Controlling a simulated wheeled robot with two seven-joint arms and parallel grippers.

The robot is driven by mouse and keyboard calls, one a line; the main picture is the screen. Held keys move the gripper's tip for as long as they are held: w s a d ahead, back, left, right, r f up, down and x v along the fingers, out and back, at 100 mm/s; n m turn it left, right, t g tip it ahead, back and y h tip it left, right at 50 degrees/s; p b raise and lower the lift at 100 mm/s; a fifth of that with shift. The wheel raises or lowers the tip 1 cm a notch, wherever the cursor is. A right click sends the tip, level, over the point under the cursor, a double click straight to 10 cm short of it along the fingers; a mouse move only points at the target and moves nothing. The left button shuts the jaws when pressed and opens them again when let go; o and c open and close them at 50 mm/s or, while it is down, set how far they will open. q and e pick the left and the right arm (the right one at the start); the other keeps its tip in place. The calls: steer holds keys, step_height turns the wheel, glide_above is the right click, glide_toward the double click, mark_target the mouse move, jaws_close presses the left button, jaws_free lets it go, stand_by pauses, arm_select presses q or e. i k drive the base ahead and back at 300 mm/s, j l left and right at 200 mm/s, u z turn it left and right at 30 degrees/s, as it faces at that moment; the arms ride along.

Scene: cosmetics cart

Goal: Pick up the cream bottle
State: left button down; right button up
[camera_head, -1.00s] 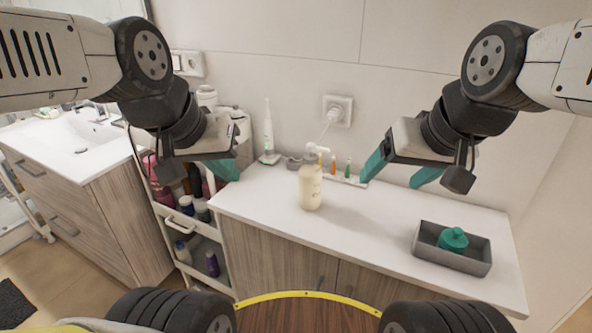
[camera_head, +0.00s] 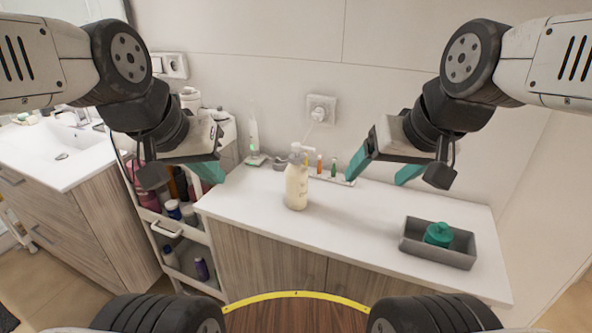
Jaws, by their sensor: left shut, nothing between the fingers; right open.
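A cream-coloured pump bottle (camera_head: 297,186) stands upright on the white counter (camera_head: 345,228), a little left of its middle. It may be the cream bottle; its label is too small to read. My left gripper (camera_head: 210,172) has teal fingertips and is shut and empty, to the left of the pump bottle and above the counter's left end. My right gripper (camera_head: 382,172) is open, its teal fingers apart with nothing between them. It hangs above the counter, to the right of the pump bottle and apart from it.
Small coloured tubes (camera_head: 319,164) and an electric toothbrush (camera_head: 254,138) stand along the back. A cart (camera_head: 166,229) with several bottles is at left. The counter's front middle is clear.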

mark_target(296, 176)
steer(key=j+z, duration=0.4)
steer(key=j, duration=0.15)
steer(key=j+z, duration=0.35)
steer(key=j, duration=0.25)
